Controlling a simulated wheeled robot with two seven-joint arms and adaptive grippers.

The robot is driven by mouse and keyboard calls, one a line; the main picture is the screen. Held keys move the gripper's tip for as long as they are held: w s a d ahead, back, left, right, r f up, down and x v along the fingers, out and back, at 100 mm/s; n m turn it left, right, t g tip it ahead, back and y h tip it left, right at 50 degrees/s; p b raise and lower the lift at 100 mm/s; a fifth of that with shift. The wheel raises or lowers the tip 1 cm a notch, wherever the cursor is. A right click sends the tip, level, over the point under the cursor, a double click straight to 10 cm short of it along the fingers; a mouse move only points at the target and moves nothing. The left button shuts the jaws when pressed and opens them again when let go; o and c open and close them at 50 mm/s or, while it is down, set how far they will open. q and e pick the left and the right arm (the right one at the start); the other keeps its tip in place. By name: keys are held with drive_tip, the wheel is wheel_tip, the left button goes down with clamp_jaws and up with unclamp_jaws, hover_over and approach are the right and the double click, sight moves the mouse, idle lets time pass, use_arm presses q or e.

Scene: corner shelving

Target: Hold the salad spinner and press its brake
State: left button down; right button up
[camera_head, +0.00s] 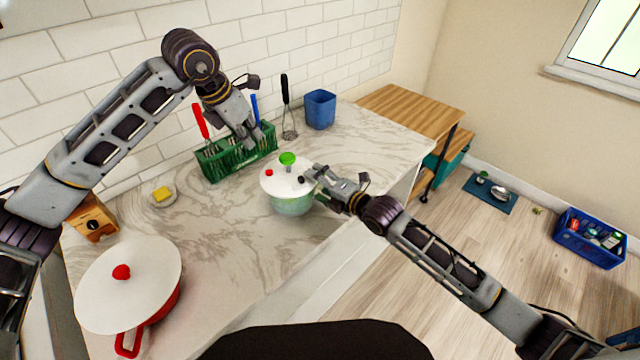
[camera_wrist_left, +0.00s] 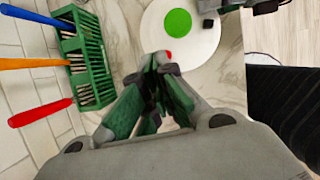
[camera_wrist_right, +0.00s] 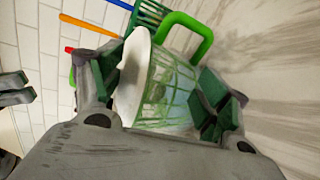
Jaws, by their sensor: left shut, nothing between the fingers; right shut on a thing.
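The salad spinner stands on the counter, with a green see-through bowl (camera_head: 291,205) and a white lid (camera_head: 276,184). The lid has a green knob (camera_head: 287,158), a small red button (camera_head: 269,172) and a small black part (camera_head: 301,179). Which one is the brake I cannot tell. My right gripper (camera_head: 312,180) is shut on the spinner's right side; the bowl (camera_wrist_right: 165,90) shows between its fingers in the right wrist view. My left gripper (camera_head: 254,146) is shut and empty above and behind the lid. In the left wrist view its tips (camera_wrist_left: 160,62) appear near the red button (camera_wrist_left: 168,55).
A green utensil caddy (camera_head: 212,170) stands close behind the spinner, with a whisk (camera_head: 288,125) and a blue cup (camera_head: 320,109) beyond. Bare counter lies in front.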

use_arm(q)
drive_tip(key=d+r+m+t, duration=0.1)
drive_tip(key=d+r, duration=0.3)
drive_tip(key=r, duration=0.2)
drive_tip(key=n+g+y, duration=0.3)
drive_tip(key=n+g, duration=0.2)
drive_tip(key=n, duration=0.1)
hover_over(269, 172)
wheel_tip(269, 172, down, 9)
drive_tip(key=shift+f, duration=0.15)
idle(0.5)
drive_tip(key=shift+f, duration=3.1)
drive_tip(key=shift+f, duration=1.45)
